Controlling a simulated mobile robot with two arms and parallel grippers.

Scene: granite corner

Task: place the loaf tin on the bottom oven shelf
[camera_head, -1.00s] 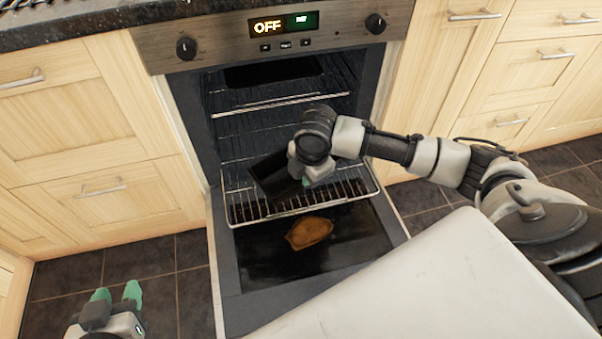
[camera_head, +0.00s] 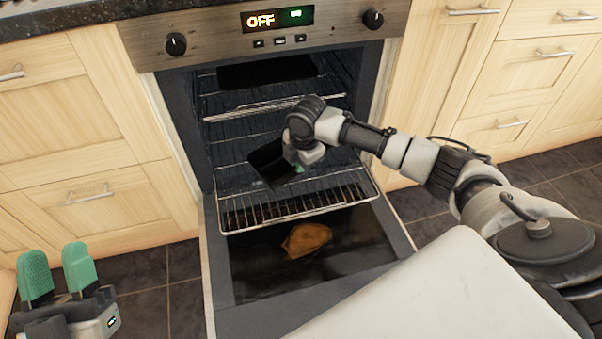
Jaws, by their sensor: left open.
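The loaf tin (camera_head: 268,162) is dark and sits inside the open oven, tilted, over the bottom shelf (camera_head: 300,204). My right gripper (camera_head: 297,166) is at the tin's right side and appears shut on it; the wrist hides much of the fingers. I cannot tell whether the tin touches the shelf. The bottom shelf is a wire rack, with its front part pulled out over the open door. My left gripper (camera_head: 58,272) is open and empty at the lower left, its green fingers apart, away from the oven.
The oven door (camera_head: 300,300) is folded down, with a brown patch or object (camera_head: 306,240) on its dark glass. An upper wire shelf (camera_head: 275,106) is above the tin. Wooden cabinets (camera_head: 95,140) flank the oven. The oven display (camera_head: 277,18) reads OFF.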

